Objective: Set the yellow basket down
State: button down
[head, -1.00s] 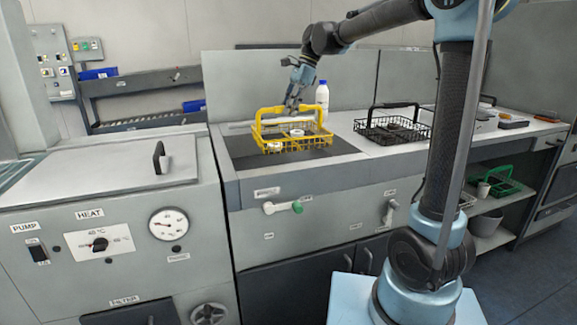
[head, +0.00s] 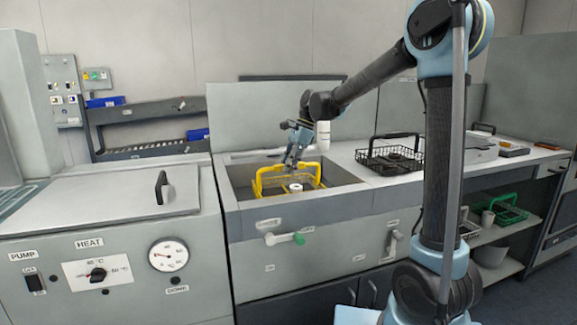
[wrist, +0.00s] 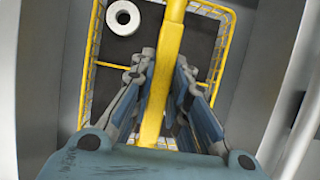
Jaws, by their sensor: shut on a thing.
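The yellow basket (head: 262,182) is inside the recessed sink (head: 353,199), mostly below counter level, and looks about level. My gripper (head: 291,163) is shut on its raised handle from above. In the wrist view the two fingers (wrist: 163,68) close on either side of the yellow handle bar (wrist: 173,35). A white ring-shaped part (wrist: 123,18) lies in the basket; it also shows in the head view (head: 295,187). The front sink wall hides the basket's lower side, so I cannot tell whether it touches the sink floor.
A black basket (head: 390,158) stands on the counter right of the sink. A closed lidded bath (head: 125,198) is at the left.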

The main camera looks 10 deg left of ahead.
jog(key=shift+f, duration=0.2)
jog(key=c, duration=1.6)
grip_release()
jog(key=shift+s, duration=0.1)
jog(key=shift+o, duration=0.2)
jog(key=shift+r, duration=0.1)
jog(key=v, duration=1.2)
